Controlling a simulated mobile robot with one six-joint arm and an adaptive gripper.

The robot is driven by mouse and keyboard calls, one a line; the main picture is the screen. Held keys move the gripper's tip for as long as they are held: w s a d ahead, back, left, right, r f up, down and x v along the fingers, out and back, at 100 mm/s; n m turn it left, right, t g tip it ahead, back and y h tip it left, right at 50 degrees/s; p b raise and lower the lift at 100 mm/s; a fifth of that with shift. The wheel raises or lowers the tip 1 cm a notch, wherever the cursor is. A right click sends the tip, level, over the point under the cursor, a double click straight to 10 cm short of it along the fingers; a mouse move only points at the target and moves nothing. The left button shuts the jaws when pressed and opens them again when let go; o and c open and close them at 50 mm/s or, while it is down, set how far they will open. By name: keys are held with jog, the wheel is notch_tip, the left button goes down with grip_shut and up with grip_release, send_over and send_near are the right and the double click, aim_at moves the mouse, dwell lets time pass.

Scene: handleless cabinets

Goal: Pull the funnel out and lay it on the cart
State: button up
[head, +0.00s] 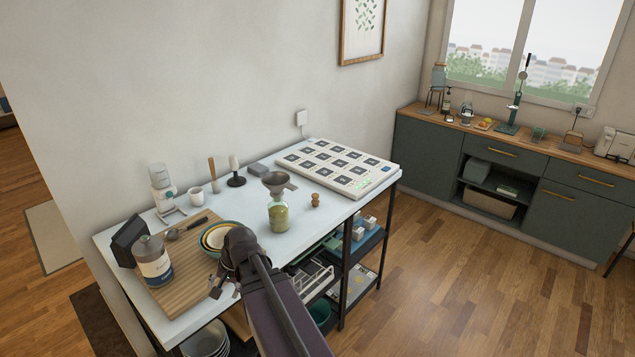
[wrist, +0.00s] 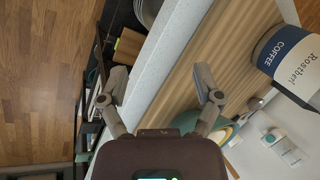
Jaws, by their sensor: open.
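A dark grey funnel (head: 278,182) sits upright in the mouth of a glass jar (head: 278,217) with greenish contents; its spout is hidden inside the jar. The jar stands on the white top of the cart-like table (head: 325,213), which has a black frame and lower shelves. My gripper (head: 215,284) is at the front edge of this top, left of and nearer than the jar. In the wrist view my gripper (wrist: 160,78) is open and empty, its fingers spread over the top's edge and a wooden board. The funnel is not visible in the wrist view.
The wooden board (head: 181,289) holds a coffee canister (head: 153,262) and stacked bowls (head: 211,238), close to my gripper. A small wooden figure (head: 315,200) stands right of the jar. A white panel with dark squares (head: 337,167) fills the right end. Bare top lies around the jar.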

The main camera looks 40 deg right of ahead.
jog(key=w+d+r+m+t+y+p, duration=0.1)
jog(key=w+d+r+m+t+p, duration=0.15)
jog(key=d+r+m, duration=0.4)
jog(key=m+t+h+p, duration=0.3)
jog(key=m+t+p, duration=0.35)
jog(key=m, duration=1.25)
send_near(291, 186)
jog(key=s+t+b, duration=0.2)
jog(key=s, duration=0.1)
jog(key=shift+s+f+n, duration=0.1)
jog(key=shift+s+n, duration=0.05)
jog(key=shift+n, duration=0.1)
jog(key=shift+f+g, duration=0.1)
jog(key=shift+g, duration=0.2)
jog(key=shift+b+x, duration=2.6)
jog(key=shift+x, duration=4.3)
jog(key=shift+d, duration=0.1)
grip_shut()
